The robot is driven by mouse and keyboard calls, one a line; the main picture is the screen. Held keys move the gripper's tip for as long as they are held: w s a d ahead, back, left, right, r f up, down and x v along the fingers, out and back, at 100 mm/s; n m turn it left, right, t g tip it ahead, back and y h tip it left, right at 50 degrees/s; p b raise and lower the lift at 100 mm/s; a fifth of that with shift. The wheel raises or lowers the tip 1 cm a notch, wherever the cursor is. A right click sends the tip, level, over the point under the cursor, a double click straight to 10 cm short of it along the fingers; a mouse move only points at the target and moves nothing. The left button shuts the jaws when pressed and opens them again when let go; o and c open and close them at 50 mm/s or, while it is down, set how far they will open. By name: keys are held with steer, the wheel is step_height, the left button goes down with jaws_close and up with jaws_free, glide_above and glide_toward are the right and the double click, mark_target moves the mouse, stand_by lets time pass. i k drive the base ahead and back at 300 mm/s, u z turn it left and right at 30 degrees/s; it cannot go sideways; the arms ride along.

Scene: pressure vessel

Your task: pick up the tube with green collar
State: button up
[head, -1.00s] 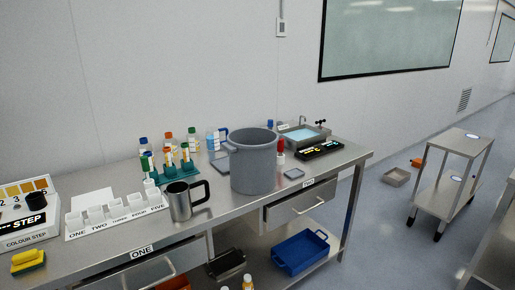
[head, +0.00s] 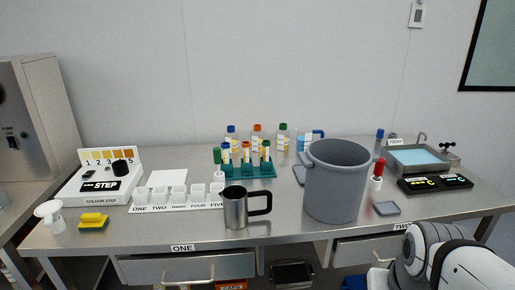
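A teal rack (head: 262,171) stands near the middle of the bench and holds several upright tubes with coloured tops. The tube at its right end (head: 265,153) appears to have a green collar, though it is small and hard to make out. Tubes with a blue top (head: 226,150) and an orange-red top (head: 246,152) stand to its left. My white arm shows at the lower right, but my gripper is not in view.
A steel mug (head: 235,208) stands in front of the rack. A large grey pot (head: 335,185) stands to its right. Capped bottles (head: 257,140) stand behind the rack. A red-capped bottle (head: 377,176) stands right of the pot.

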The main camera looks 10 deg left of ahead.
mark_target(266, 144)
steer(key=u, duration=0.3)
steer(key=i, duration=0.55)
steer(key=u, duration=0.2)
steer(key=k, duration=0.9)
steer(key=u, duration=0.2)
steer(key=i, duration=1.4)
steer(key=z, duration=0.05)
